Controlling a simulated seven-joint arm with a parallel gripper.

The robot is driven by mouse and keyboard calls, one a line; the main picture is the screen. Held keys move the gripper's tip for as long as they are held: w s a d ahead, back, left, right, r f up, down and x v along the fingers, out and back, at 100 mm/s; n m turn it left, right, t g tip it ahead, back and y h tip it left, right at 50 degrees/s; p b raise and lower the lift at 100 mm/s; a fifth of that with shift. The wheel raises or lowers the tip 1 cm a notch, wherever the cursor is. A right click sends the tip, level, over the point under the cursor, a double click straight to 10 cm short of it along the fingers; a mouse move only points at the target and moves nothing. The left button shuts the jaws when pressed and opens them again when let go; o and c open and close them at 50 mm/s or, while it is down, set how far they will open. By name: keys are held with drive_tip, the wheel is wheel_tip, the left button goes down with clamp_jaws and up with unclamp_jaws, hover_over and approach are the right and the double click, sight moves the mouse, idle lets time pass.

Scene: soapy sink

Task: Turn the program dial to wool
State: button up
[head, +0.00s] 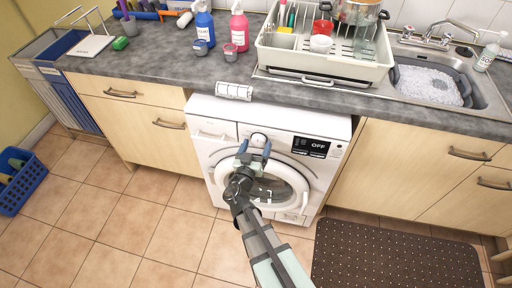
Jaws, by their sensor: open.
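The program dial (258,138) is a round white knob on the front panel of the white washing machine (205,105). Its pointer and markings are too small to read. A black display (311,147) to the right of the dial reads "OFF". My gripper (255,147) is in front of the panel, its two blue-tipped fingers open, one to the left and one to the right just below the dial. I cannot tell whether they touch the panel. My arm hides part of the round door.
A white label strip (234,91) sits at the counter edge above the machine. The grey counter (160,65) holds a blue bottle (204,25), a pink bottle (239,28) and a dish rack (325,68). A dark mat (395,258) lies right of my arm.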

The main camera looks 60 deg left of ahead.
drive_tip(key=shift+c, duration=0.2)
drive_tip(key=c, duration=1)
